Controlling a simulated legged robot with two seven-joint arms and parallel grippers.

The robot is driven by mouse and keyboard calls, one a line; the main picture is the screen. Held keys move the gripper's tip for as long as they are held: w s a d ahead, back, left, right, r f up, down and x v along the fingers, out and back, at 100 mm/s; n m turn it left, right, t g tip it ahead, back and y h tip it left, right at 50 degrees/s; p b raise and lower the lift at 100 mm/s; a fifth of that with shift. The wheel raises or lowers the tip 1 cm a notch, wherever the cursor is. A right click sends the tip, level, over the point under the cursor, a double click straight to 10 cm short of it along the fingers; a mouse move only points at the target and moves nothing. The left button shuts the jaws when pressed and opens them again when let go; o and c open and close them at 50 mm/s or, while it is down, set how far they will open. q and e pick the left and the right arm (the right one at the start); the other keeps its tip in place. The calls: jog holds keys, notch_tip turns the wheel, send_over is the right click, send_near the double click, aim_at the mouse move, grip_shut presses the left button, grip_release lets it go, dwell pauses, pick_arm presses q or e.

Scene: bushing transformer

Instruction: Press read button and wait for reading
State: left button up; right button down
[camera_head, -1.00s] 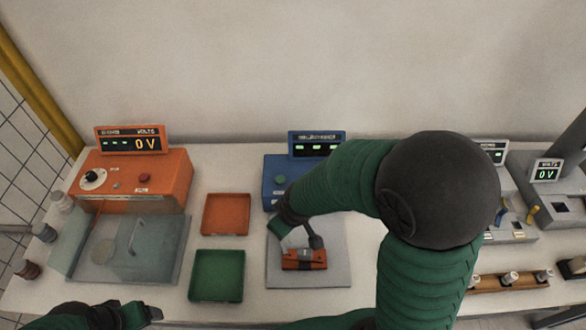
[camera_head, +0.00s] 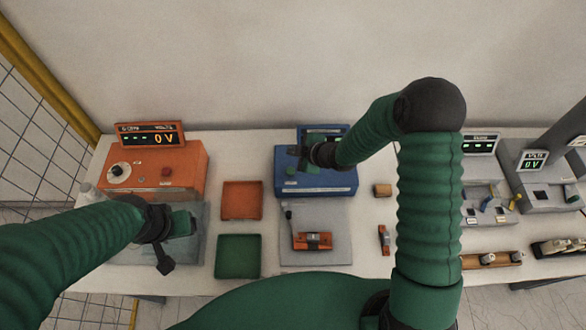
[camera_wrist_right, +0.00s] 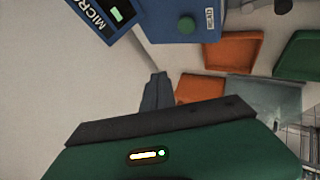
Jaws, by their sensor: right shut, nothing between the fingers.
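The blue meter box (camera_head: 330,184) stands at the back middle of the table, with its display (camera_head: 340,130) partly hidden behind my right gripper. Its round green button (camera_head: 290,171) shows on top. In the right wrist view the green button (camera_wrist_right: 187,25) sits beside a white label that seems to say READ. My right gripper (camera_head: 297,156) is shut and empty over the box, in front of the display. In the right wrist view its fingers (camera_wrist_right: 155,92) are apart from the button. My left gripper (camera_head: 168,250) hangs over the grey fixture at left; its jaws are unclear.
An orange part (camera_head: 312,241) lies on the grey plate (camera_head: 330,258) in front of the meter. An orange tray (camera_head: 241,200) and a green tray (camera_head: 238,257) stand left of it. The orange voltage box (camera_head: 190,165) reads 0 V. More instruments stand at right.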

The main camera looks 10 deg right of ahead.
jog(key=b, duration=0.6)
send_over(293, 172)
notch_tip(293, 172, down, 8)
jog(key=shift+a+r, duration=0.1)
jog(key=shift+f+b, duration=0.5)
jog(key=shift+f, duration=0.1)
jog(key=shift+w, duration=0.15)
jog(key=shift+r, duration=0.1)
dwell(0.8)
jog(key=shift+f+b, duration=0.3)
jog(key=shift+f, duration=0.05)
